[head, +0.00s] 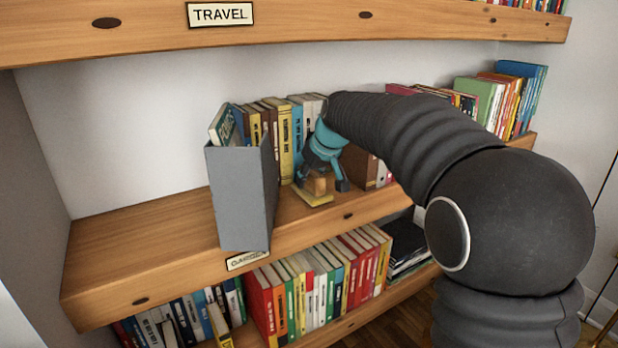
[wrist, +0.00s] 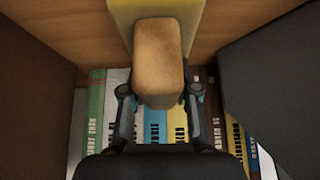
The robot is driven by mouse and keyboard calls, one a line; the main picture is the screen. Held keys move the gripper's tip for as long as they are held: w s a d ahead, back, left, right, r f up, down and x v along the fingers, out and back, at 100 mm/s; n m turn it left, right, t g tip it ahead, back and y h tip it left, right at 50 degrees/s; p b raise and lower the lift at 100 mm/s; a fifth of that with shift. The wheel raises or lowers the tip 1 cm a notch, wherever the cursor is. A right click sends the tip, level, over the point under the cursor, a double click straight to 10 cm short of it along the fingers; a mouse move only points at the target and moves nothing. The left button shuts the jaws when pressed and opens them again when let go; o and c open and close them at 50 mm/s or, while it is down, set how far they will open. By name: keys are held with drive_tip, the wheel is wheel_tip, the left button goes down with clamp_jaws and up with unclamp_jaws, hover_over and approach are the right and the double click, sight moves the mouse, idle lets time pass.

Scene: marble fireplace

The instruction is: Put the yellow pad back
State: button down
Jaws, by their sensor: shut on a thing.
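The yellow pad (head: 315,198) is a flat yellow piece with a wooden block-shaped grip (head: 320,185) on top. My teal gripper (head: 323,178) is shut on it from above. In the head view the pad is low at the middle shelf board, in front of the book row; I cannot tell whether it touches the wood. In the wrist view the wooden grip (wrist: 158,55) stands between the dark fingers (wrist: 158,92), and part of the yellow pad (wrist: 122,14) shows behind it.
A grey upright holder (head: 238,190) stands left of the pad, a brown box (head: 358,166) right of it. Books (head: 285,135) line the back. The middle shelf (head: 140,250) is bare at far left. The "TRAVEL" shelf (head: 300,22) runs above; more books (head: 320,285) fill the shelf below.

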drive_tip(key=shift+f, duration=0.2)
drive_tip(key=c, duration=0.9)
unclamp_jaws()
drive_tip(key=shift+o, duration=0.2)
drive_tip(key=shift+r, duration=0.1)
drive_tip(key=shift+r, duration=0.15)
drive_tip(key=v, duration=1.2)
drive_tip(key=shift+p, duration=0.45)
